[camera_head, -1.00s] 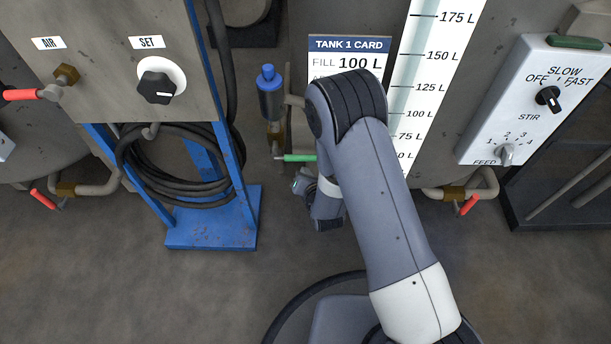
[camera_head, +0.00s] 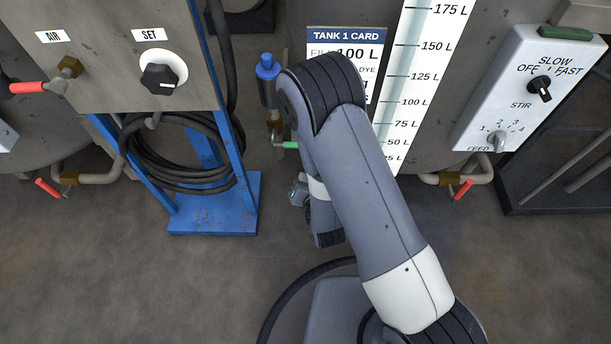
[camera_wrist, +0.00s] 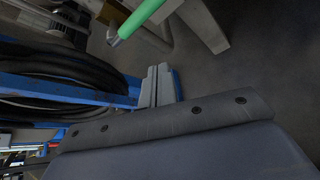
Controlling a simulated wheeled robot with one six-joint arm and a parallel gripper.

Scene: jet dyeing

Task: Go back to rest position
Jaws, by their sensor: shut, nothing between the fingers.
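My arm reaches up the middle of the head view and folds down toward the floor. My gripper (camera_head: 297,192) is partly hidden beside the forearm there, small and hard to make out. In the wrist view my gripper (camera_wrist: 157,86) shows two grey fingers together, shut with nothing between them. The green valve handle (camera_wrist: 140,18) lies beyond the fingertips in the wrist view, apart from them. In the head view only the left end of that green handle (camera_head: 290,145) shows beside my arm.
A blue stand (camera_head: 212,225) with a coiled black hose (camera_head: 180,180) is left of my arm. A blue-capped fitting (camera_head: 267,75) stands by the tank. The stir and feed panel (camera_head: 515,95) is at right. Bare floor (camera_head: 130,280) lies at lower left.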

